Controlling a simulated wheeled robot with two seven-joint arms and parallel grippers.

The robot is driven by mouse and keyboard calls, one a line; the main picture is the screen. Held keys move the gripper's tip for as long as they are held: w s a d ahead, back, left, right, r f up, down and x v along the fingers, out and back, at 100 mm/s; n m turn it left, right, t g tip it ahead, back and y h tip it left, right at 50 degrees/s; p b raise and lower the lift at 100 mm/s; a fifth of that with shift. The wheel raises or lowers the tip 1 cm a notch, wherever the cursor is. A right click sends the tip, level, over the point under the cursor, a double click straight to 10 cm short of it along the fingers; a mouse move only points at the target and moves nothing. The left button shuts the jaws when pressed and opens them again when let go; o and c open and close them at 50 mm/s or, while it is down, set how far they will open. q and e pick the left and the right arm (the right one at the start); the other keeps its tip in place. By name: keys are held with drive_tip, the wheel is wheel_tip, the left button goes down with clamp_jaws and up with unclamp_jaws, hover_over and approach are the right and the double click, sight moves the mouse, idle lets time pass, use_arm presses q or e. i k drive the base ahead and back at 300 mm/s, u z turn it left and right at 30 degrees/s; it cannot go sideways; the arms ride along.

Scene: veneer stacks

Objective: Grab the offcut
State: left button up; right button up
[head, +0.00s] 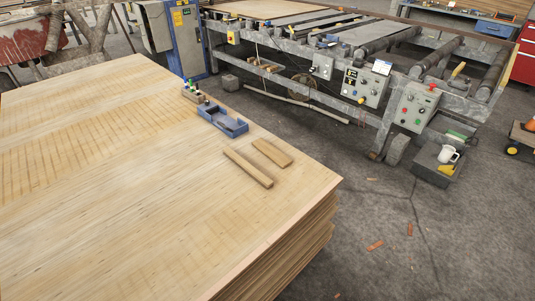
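Two pieces of wood lie flat near the far right edge of the large veneer stack (130,190). One is a long narrow light-brown strip (248,167). The other is a shorter, wider, slightly darker piece (271,153), just right of the strip and apart from it. Either could be the offcut; I cannot tell which. Neither of my grippers shows in the head view.
A blue tray (222,121) and a small wooden holder with bottles (193,92) stand farther back along the same edge. Beyond are a roller machine (345,85) and a dark box (438,168) with a white mug (448,154). The stack's left side is clear.

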sight(275, 155)
drive_tip(key=z, duration=1.55)
drive_tip(key=i, duration=3.55)
drive_tip(key=u, duration=2.4)
